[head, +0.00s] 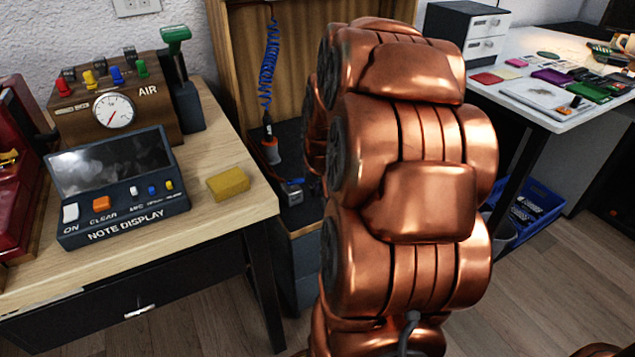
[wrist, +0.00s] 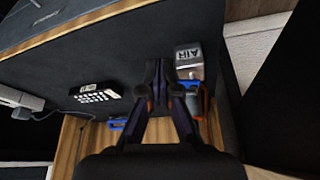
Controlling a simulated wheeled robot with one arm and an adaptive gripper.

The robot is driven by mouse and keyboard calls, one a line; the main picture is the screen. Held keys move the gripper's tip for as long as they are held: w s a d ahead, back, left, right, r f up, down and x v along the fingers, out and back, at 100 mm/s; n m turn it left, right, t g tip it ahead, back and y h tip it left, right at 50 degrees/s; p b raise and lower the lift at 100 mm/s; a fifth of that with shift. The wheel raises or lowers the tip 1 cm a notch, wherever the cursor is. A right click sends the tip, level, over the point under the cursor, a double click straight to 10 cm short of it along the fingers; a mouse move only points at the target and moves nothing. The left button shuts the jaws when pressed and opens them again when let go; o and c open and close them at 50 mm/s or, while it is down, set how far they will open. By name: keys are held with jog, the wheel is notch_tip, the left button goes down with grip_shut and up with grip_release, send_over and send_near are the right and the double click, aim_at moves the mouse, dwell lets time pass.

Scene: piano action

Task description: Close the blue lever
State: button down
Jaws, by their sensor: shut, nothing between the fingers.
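My gripper (wrist: 158,72) is shut and empty in the wrist view, its dark fingertips together beside a grey block marked AIR (wrist: 188,56). A blue part (wrist: 192,102) shows next to this block, partly hidden behind the right finger. Another blue bar (wrist: 118,124) lies left of the fingers. I cannot tell which of these is the lever, or whether a finger touches one. In the head view, a small blue lever (head: 116,75) stands on the brown AIR box with the gauge (head: 118,104). A blue piece also shows by a small grey block (head: 294,194) beside my arm, which hides my gripper.
A note display (head: 118,190) and a yellow sponge-like block (head: 229,184) sit on the left table. In the wrist view, a dark keypad-like device (wrist: 98,92) stands left of the fingers. A white-topped table (head: 590,112) stands at right, with a blue crate (head: 533,200) below.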

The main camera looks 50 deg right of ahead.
aim_at(302, 181)
jog(key=x, duration=0.3)
jog(key=shift+w+b, duration=0.1)
jog(key=shift+b, duration=0.25)
jog(key=shift+w+d+r, duration=0.2)
jog(key=shift+w+d, duration=0.2)
jog(key=shift+w, duration=0.15)
jog(key=shift+w+d+b, duration=0.35)
jog(key=shift+w+d, duration=0.1)
jog(key=shift+w, duration=0.15)
jog(key=shift+w+d+r, duration=0.1)
jog(key=shift+w+d, duration=0.15)
jog(key=shift+w, duration=0.15)
